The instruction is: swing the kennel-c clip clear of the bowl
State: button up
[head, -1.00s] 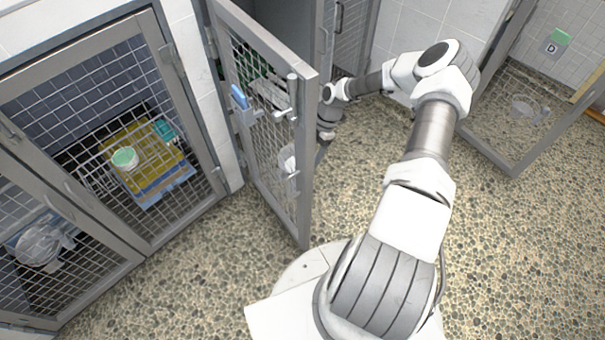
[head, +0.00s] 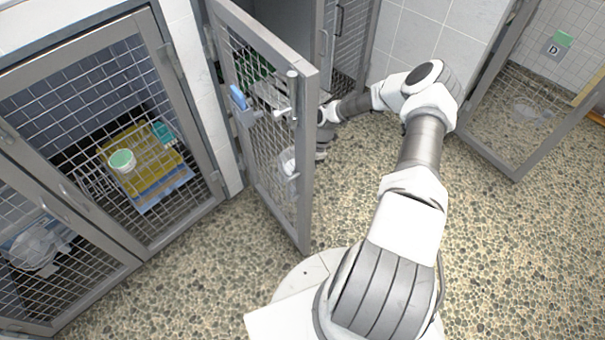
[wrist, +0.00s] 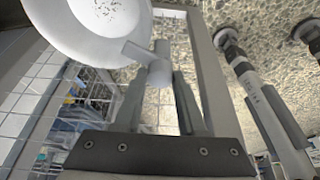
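The white bowl (wrist: 105,22) fills the upper left of the wrist view, with dark specks inside. It also shows through the mesh of the open kennel door in the head view (head: 287,161). A pale T-shaped clip (wrist: 152,62) sits beside the bowl's rim, against the door mesh. My gripper (wrist: 158,88) is open, its two dark fingers apart, with the clip's stem in line with the gap between their tips. I cannot tell whether a finger touches the clip. In the head view the door frame and mesh partly hide my gripper.
The open door (head: 307,150) stands out into the aisle, with a blue tag (head: 238,97) and a latch (head: 284,112) on it. Closed kennels at left hold a yellow towel (head: 150,165). Another door marked D (head: 553,50) stands at right. The pebbled floor is clear.

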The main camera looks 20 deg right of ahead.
grip_shut()
jog(key=shift+m, duration=0.3)
jog(key=m+t, duration=0.1)
jog(key=m, duration=0.1)
jog(key=shift+s+r+m+p, duration=0.1)
jog(key=shift+m+p, duration=0.2)
jog(key=shift+p, duration=0.05)
jog(key=m+t+p, duration=0.1)
jog(key=m+t, duration=0.1)
jog(key=m, duration=0.2)
jog(key=shift+s+m, duration=0.15)
jog(key=shift+m, duration=0.15)
jog(key=m+h, duration=0.1)
jog(key=m, duration=0.1)
jog(key=m+t, duration=0.1)
jog(key=m, duration=0.2)
jog(key=shift+a+t+h+p, duration=0.1)
jog(key=shift+t+h+p, duration=0.2)
jog(key=shift+h+p, duration=0.1)
jog(key=shift+s+a+m+t+h, duration=0.1)
jog(key=shift+m+t+h, duration=0.2)
jog(key=shift+m, duration=0.9)
jog(key=shift+m+t+h, duration=0.1)
jog(key=shift+m+h, duration=0.3)
jog(key=shift+m, duration=0.8)
